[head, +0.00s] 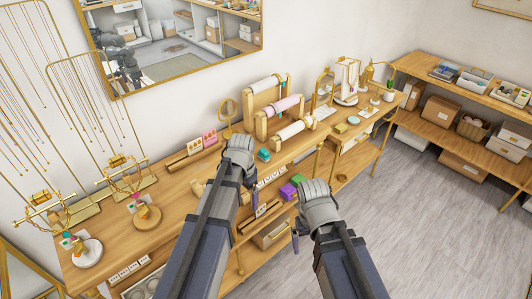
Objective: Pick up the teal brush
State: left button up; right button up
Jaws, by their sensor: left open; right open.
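A small teal item (263,154) lies on the wooden table (180,205), just right of my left gripper. It is too small to tell whether it is the teal brush, and no other clear brush shape shows. My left gripper (240,146) is open above the table's front part, close to the teal item but apart from it in the picture. My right gripper (315,190) is open in front of the table's front edge, lower right of the teal item. The fingertips of both are largely hidden behind their own bodies.
Chain racks and round stands (147,217) fill the left. Floor (420,215) at right is clear.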

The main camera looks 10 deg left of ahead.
aim_at(264, 155)
jog(key=i, duration=1)
jog(key=z, duration=0.05)
